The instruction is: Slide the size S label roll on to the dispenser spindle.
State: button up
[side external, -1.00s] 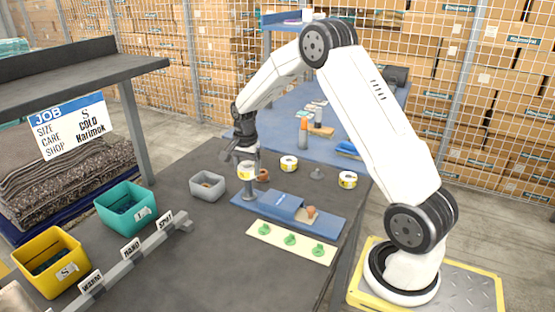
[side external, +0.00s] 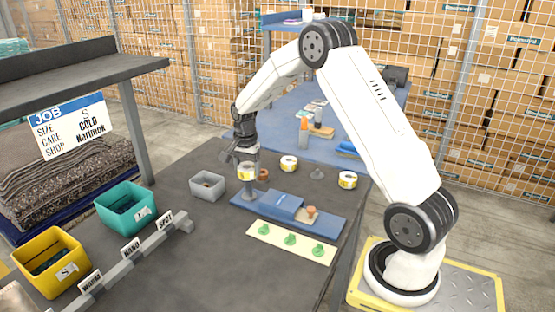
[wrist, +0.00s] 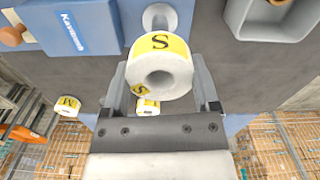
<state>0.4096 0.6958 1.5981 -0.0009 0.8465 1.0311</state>
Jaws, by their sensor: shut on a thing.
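My gripper (side external: 246,156) is shut on a white label roll with a yellow band (side external: 247,172). In the wrist view, the roll (wrist: 160,78) sits between the two fingers, reads S, and shows its round hole. The blue dispenser (side external: 325,224) lies on the dark table. Its grey spindle (side external: 249,194) stands at the left end, right below the held roll. In the wrist view the pale spindle (wrist: 159,17) shows just beyond the roll. I cannot tell whether its tip is inside the hole.
A grey bin (side external: 207,186) is left of the dispenser. A cream strip with green pieces (side external: 262,231) lies in front. Teal (side external: 125,208) and yellow (side external: 50,258) bins stand farther left.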

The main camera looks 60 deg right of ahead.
aim_at(249, 196)
jog(key=shift+f, duration=3.9)
dwell(1.3)
jog(key=o, duration=1.2)
jog(key=shift+o, duration=0.2)
jog(key=shift+r, duration=0.1)
jog(key=shift+r, duration=3.8)
jog(key=shift+s+a+r, duration=0.1)
jog(key=shift+a, duration=0.3)
jog(key=s+a+r+n+t, duration=0.2)
jog(key=s+a+r+n, duration=0.1)
jog(key=s+a+n, duration=1.3)
jog(key=s+a, duration=0.1)
jog(key=a, duration=0.2)
jog(key=shift+s+t, duration=0.3)
jog(key=shift+s, duration=0.05)
